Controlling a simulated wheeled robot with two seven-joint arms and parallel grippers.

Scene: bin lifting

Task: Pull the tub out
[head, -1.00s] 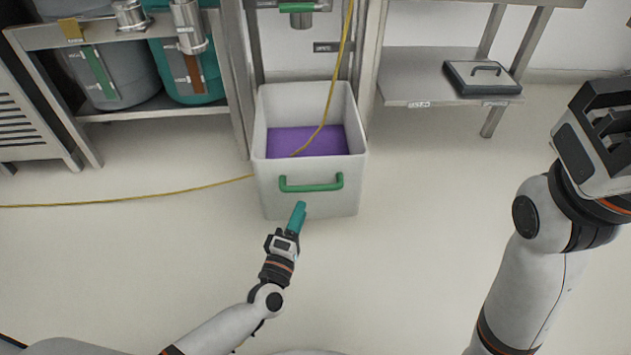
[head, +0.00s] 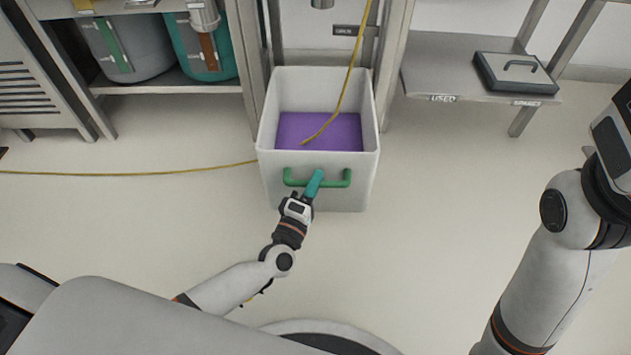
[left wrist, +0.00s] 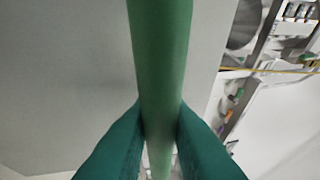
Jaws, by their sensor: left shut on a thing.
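The white tub (head: 270,120) stands on the floor under a metal frame, with purple content (head: 330,133) inside. A green bar handle (head: 336,180) sits on its front wall. My left gripper (head: 315,182), with teal fingers, is at the middle of this handle. In the left wrist view the teal fingers (left wrist: 160,130) are shut on the green handle (left wrist: 160,60), one on each side. The tub's pale wall (left wrist: 60,80) lies behind it. My right arm is at the right edge of the head view; its fingertips are out of the picture.
A yellow hose (head: 352,75) hangs into the tub, and a yellow line (head: 130,173) runs along the floor to the left. Shelf posts (head: 393,70) stand close beside the tub. A lid (head: 515,75) lies on the right shelf. The floor (head: 440,190) in front is clear.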

